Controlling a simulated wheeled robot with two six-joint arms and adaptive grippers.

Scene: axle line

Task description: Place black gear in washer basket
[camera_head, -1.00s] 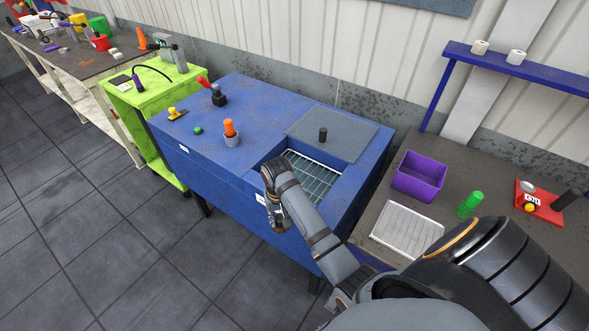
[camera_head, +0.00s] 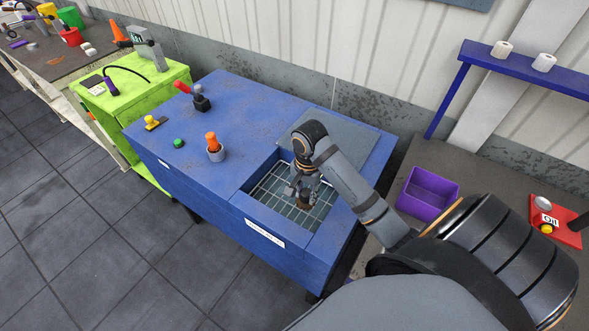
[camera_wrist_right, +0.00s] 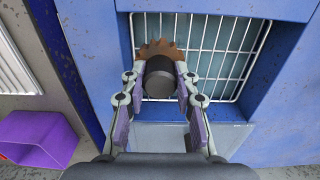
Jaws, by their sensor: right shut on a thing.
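My right gripper (camera_head: 302,188) is shut on a gear and hangs over the opening of the blue washer. In the right wrist view, the gear has a brown toothed rim (camera_wrist_right: 158,48) and a black cylindrical hub (camera_wrist_right: 158,80) between the fingers. In the head view the gear (camera_head: 305,203) is small and partly hidden by the fingers. The wire washer basket (camera_head: 270,196) lies below it in the opening; its white grid also shows in the right wrist view (camera_wrist_right: 225,45). Whether the gear touches the grid is unclear. My left gripper is not in view.
A purple bin (camera_head: 428,195) stands right on a table.

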